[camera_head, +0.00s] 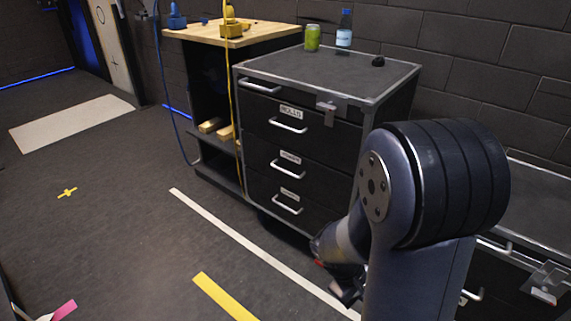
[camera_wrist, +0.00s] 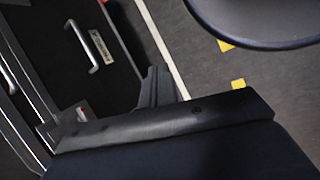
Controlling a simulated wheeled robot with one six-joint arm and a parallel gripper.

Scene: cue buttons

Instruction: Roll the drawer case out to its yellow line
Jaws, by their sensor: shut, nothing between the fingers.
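The drawer case (camera_head: 262,165) is black with a grey top, pale bar handles and small labels. It stands against the wall in the middle of the head view. Part of a drawer front (camera_wrist: 60,30) with a handle shows in the wrist view. The yellow line (camera_head: 222,297) lies on the floor in front, beyond a long white line. My gripper (camera_head: 343,288) is low, in front of the case's right side, partly hidden by my arm. Its dark fingers (camera_wrist: 157,88) are shut and empty in the wrist view. I see no contact with a handle.
A green can (camera_head: 312,38), a bottle (camera_head: 344,30) and a small black object (camera_head: 378,61) stand on the case. A wood-topped bench (camera_head: 200,32) adjoins it at left, with a yellow cord. Another dark cabinet (camera_head: 515,235) stands at right. The floor in front is open.

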